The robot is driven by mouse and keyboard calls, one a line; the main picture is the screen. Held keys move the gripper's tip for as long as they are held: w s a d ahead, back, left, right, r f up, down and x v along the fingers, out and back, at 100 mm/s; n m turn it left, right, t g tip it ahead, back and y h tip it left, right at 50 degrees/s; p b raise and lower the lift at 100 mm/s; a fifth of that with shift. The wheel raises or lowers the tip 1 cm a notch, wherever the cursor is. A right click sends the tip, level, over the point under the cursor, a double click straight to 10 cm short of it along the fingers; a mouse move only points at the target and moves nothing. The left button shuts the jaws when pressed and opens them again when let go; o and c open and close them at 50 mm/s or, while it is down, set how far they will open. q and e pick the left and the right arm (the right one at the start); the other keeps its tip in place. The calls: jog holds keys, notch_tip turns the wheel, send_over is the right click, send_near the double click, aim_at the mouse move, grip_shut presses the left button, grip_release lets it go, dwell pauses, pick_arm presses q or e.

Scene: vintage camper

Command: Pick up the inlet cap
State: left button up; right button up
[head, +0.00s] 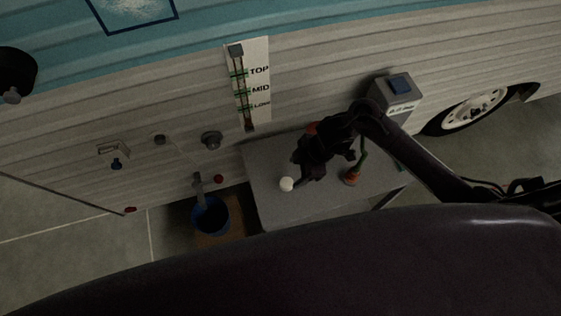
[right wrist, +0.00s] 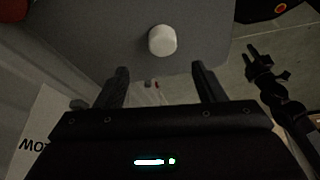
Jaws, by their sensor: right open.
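The inlet cap, a small white round cap (head: 287,184), sits near the left front part of the grey table (head: 268,205). In the right wrist view the cap (right wrist: 162,40) lies beyond the fingertips, roughly centred between them. My right gripper (head: 304,170) is just above and to the right of the cap in the head view. Its two fingers (right wrist: 160,72) are spread, with nothing between them. The gripper and cap are apart. A dark pronged part (right wrist: 264,66) at the right of the wrist view looks like my left gripper; its jaws are unclear.
A grey box with a blue switch (head: 398,88) stands near the back of the table. An orange-ended green hose (head: 352,177) is right of my gripper. A blue bucket (head: 226,216) stands on the floor left of the table. The camper wall (head: 190,90) runs behind.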

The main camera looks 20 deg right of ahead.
aim_at(287, 182)
jog(key=shift+s+a+f, duration=0.2)
jog(key=shift+f, duration=0.3)
jog(key=shift+s+a+f, duration=0.15)
jog(key=shift+s+f, duration=0.05)
jog(key=shift+f, duration=0.3)
jog(key=shift+x, duration=1.2)
jog(key=shift+w+a+f, duration=0.1)
jog(key=shift+w+f, duration=0.05)
jog(key=shift+f, duration=0.4)
jog(key=shift+w+a+f, duration=0.15)
jog(key=shift+f, duration=0.4)
jog(key=shift+a+f, duration=0.1)
jog(key=shift+f, duration=0.15)
jog(key=c, duration=1.1)
pick_arm(q)
jog(key=shift+s, duration=1.05)
pick_arm(e)
jog(key=shift+o, duration=0.2)
